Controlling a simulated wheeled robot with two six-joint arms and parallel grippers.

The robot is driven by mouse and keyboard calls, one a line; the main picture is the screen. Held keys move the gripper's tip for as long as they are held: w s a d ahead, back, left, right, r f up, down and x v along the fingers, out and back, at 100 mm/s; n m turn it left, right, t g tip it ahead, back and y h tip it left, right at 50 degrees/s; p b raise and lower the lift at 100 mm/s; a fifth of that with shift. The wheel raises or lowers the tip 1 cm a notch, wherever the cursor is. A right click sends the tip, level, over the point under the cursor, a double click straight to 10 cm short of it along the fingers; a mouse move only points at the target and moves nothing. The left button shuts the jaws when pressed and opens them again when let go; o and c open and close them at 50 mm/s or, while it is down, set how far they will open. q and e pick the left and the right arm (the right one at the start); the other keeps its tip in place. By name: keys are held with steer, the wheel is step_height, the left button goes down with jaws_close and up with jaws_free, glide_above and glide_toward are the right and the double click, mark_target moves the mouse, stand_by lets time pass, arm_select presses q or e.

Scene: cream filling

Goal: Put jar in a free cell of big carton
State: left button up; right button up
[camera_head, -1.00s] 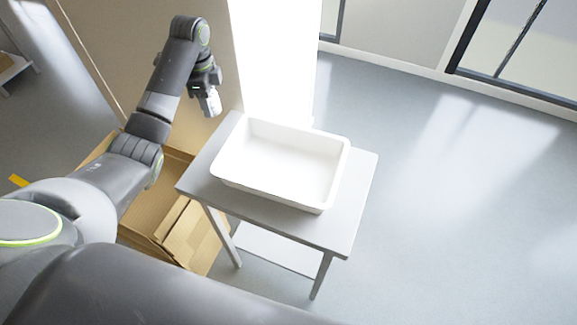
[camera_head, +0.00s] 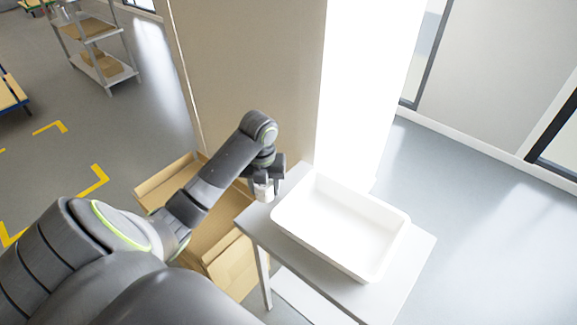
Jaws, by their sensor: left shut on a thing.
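My left gripper (camera_head: 265,180) is shut on a small white jar (camera_head: 264,192). It holds the jar near the back left corner of the grey table, left of the white tray. The big carton (camera_head: 213,233) is a brown cardboard box standing low, behind and left of the table. My left arm crosses in front of it and hides part of its inside. Its cells cannot be made out from here. My right gripper is not in view.
A white tray (camera_head: 392,225) that looks empty stands on the grey table (camera_head: 421,250). A tall beige column (camera_head: 250,60) rises behind the carton. A shelf rack (camera_head: 122,72) stands at the far left. Grey floor to the left is open, with yellow markings.

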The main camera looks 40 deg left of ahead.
mark_target(267, 216)
arm_select(q)
step_height(267, 216, down, 3)
steer(key=shift+f+b, duration=0.15)
steer(key=shift+b, duration=0.95)
step_height(267, 216, down, 6)
steer(key=shift+r+p, duration=0.1)
steer(key=shift+p, duration=0.45)
steer(key=shift+f, duration=0.35)
steer(key=shift+f, duration=0.1)
steer(key=o, duration=0.8)
steer(key=shift+c, duration=0.2)
